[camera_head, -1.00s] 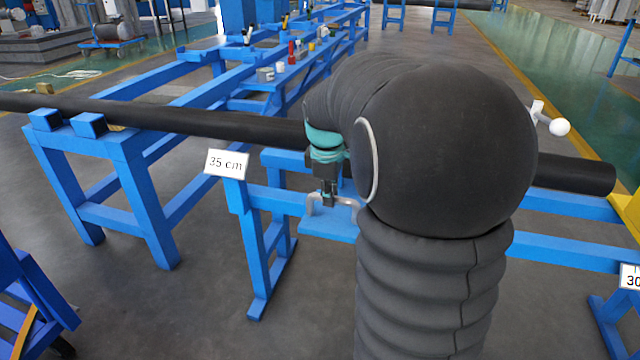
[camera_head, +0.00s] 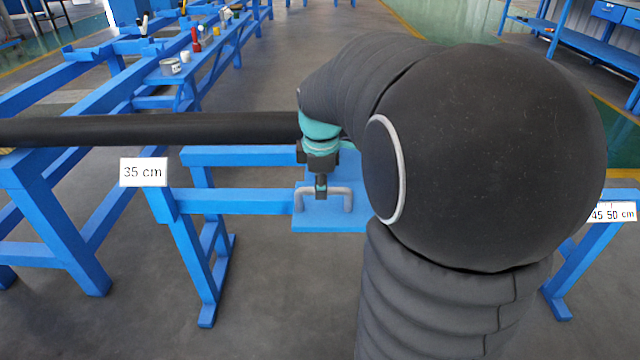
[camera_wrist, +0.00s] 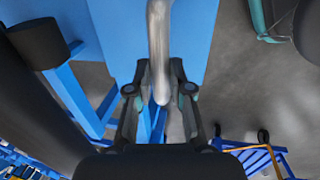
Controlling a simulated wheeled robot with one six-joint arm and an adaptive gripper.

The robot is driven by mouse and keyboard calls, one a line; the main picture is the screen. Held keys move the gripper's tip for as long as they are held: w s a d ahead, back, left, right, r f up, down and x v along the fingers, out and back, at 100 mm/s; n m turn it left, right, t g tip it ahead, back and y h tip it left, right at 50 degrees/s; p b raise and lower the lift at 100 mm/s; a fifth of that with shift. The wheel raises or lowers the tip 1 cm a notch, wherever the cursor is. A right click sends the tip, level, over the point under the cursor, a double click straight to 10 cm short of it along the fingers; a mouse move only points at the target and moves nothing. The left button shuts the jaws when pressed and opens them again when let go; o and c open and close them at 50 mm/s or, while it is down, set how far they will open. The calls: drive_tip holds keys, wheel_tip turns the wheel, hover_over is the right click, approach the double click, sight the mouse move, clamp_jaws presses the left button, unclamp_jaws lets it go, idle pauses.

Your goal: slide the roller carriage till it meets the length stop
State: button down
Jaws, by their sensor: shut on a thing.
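The roller carriage shows as a blue plate (camera_head: 315,222) with a grey bent handle (camera_head: 347,198), beside the blue rail (camera_head: 235,202). My gripper (camera_head: 321,188) is shut on the handle. In the wrist view the handle (camera_wrist: 158,45) runs between my fingertips (camera_wrist: 160,90) over the blue plate (camera_wrist: 205,25). My arm hides the rail and whatever lies right of the carriage. I cannot make out the length stop, or whether the carriage touches anything there.
A long dark pipe (camera_head: 150,130) runs above the rail from the left. A "35 cm" sign (camera_head: 143,172) stands left of the carriage, a "45 50 cm" sign (camera_head: 613,212) at the right. Blue benches (camera_head: 190,75) fill the back left. Bare floor lies in front.

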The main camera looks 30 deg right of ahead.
drive_tip(key=c, duration=1.1)
unclamp_jaws()
drive_tip(key=shift+d, duration=0.1)
drive_tip(key=shift+o, duration=0.2)
wheel_tip(320, 180, up, 12)
drive_tip(key=s+a, duration=0.1)
drive_tip(key=s, duration=0.1)
drive_tip(key=shift+f, duration=0.15)
drive_tip(key=shift+a, duration=0.1)
